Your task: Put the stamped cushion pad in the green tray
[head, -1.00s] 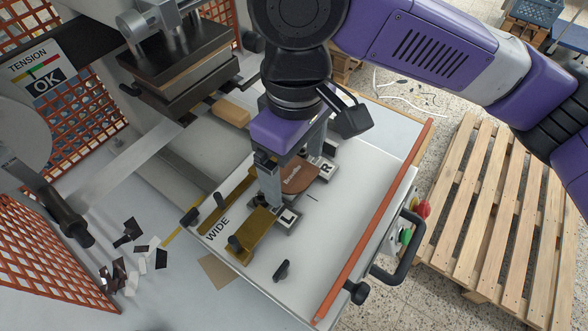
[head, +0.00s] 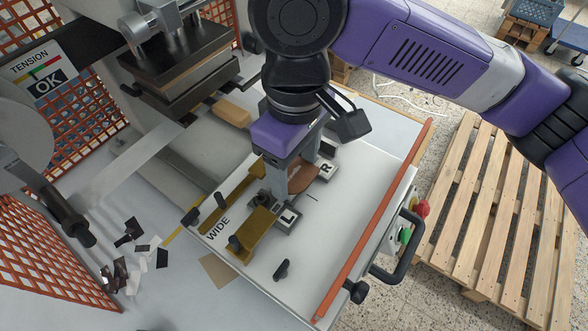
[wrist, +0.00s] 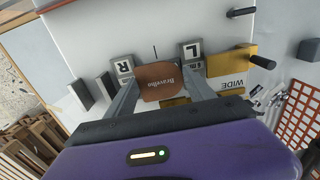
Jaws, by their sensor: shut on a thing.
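The stamped cushion pad (head: 303,178) is a brown leather-like piece, partly hidden by my gripper in the head view. In the wrist view the pad (wrist: 158,78) shows dark lettering that looks like "Bravelle". My gripper (head: 290,183) is shut on the pad, with one finger at each side of it in the wrist view (wrist: 161,86). The pad is at the white press table, between the blocks marked L (head: 286,220) and R (head: 324,170). I cannot tell whether it is lifted. No green tray is in view.
A brass WIDE stop (head: 255,235) with dark knobs stands close left of my gripper. The heated press head (head: 180,65) hangs at the upper left. An orange-red rail (head: 375,220) and black handle (head: 410,245) edge the table at right, beside a wooden pallet (head: 490,210).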

